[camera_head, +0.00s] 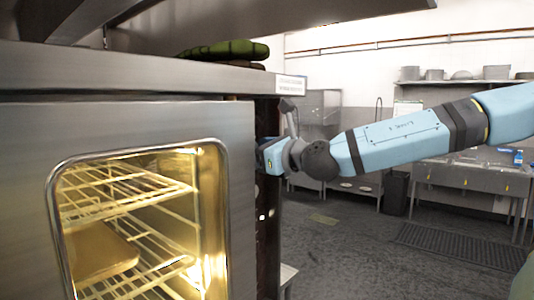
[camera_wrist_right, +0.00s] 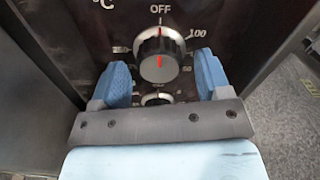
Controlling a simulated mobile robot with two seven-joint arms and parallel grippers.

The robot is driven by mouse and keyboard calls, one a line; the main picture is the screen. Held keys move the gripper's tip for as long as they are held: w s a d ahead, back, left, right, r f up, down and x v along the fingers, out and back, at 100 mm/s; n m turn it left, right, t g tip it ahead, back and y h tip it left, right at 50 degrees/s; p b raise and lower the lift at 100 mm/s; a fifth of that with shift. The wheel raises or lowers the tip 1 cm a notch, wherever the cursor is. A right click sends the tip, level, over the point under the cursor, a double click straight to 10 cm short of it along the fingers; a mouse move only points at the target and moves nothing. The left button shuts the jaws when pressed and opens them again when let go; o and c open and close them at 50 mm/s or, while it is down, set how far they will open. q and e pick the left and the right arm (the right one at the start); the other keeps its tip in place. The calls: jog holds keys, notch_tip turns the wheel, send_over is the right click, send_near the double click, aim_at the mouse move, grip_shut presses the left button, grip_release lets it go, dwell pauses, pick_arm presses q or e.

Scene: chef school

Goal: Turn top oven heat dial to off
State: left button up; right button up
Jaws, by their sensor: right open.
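The oven (camera_head: 150,115) fills the left of the head view, its window lit. The top heat dial (camera_wrist_right: 172,66) shows in the right wrist view, a round silver knob on a dark panel. Its red line points straight up toward the OFF label (camera_wrist_right: 160,9). My right gripper (camera_wrist_right: 162,72) is open, with one blue finger on each side of the dial and visible gaps to it. In the head view my right gripper (camera_head: 269,157) is at the oven's right front edge, and the dial is hidden there. My left gripper is not in view.
A smaller lower dial (camera_wrist_right: 157,98) shows partly between the fingers. Wire racks (camera_head: 125,205) and a tray (camera_head: 98,252) are inside the oven. The floor (camera_head: 340,250) is open to the right, with a metal sink counter (camera_head: 470,180) at the back.

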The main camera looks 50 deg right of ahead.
jog(key=s+d+b, duration=0.1)
jog(key=s+b, duration=0.3)
jog(key=s, duration=0.9)
jog(key=shift+s, duration=0.4)
